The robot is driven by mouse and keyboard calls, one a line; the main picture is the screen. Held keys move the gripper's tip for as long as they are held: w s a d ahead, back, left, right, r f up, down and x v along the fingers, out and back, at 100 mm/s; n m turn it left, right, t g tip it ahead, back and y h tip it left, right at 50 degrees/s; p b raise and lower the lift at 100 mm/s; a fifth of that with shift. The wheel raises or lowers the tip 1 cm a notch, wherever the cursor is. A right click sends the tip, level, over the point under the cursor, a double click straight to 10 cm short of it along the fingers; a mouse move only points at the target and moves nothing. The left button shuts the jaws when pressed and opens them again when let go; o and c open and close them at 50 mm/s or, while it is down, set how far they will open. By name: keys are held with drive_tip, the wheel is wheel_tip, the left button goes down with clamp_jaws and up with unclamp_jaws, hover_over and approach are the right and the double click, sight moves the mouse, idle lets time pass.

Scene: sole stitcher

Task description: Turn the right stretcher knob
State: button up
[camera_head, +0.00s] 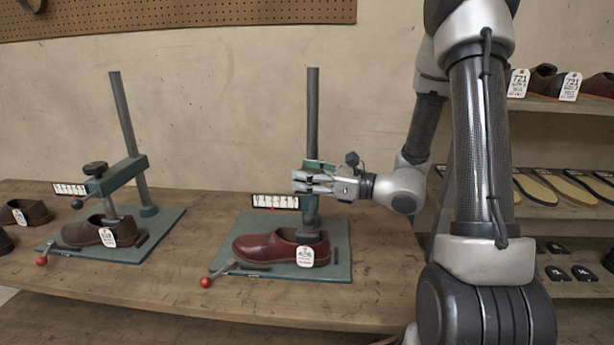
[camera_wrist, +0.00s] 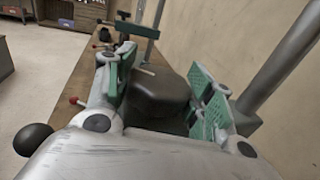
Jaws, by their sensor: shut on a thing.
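The right stretcher (camera_head: 340,262) has a green base plate, an upright post and a red-brown shoe (camera_head: 272,248) on it. My gripper (camera_head: 305,183) reaches in from the right at the top of this stretcher. In the wrist view my green-padded fingers (camera_wrist: 160,98) stand on either side of the dark round stretcher knob (camera_wrist: 160,92) and are shut on it. In the head view my fingers hide the knob.
The left stretcher (camera_head: 165,222) holds a brown shoe (camera_head: 85,232) and has its own dark knob (camera_head: 95,168). A scale plate (camera_head: 275,201) and a red-tipped lever (camera_head: 206,282) belong to the right stretcher. Shelves with shoes and soles (camera_head: 560,190) stand at the right.

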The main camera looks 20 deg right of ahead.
idle(0.3)
drive_tip(key=o, duration=1)
drive_tip(key=shift+d, duration=0.1)
drive_tip(key=v, duration=1.2)
drive_tip(key=shift+s, duration=0.1)
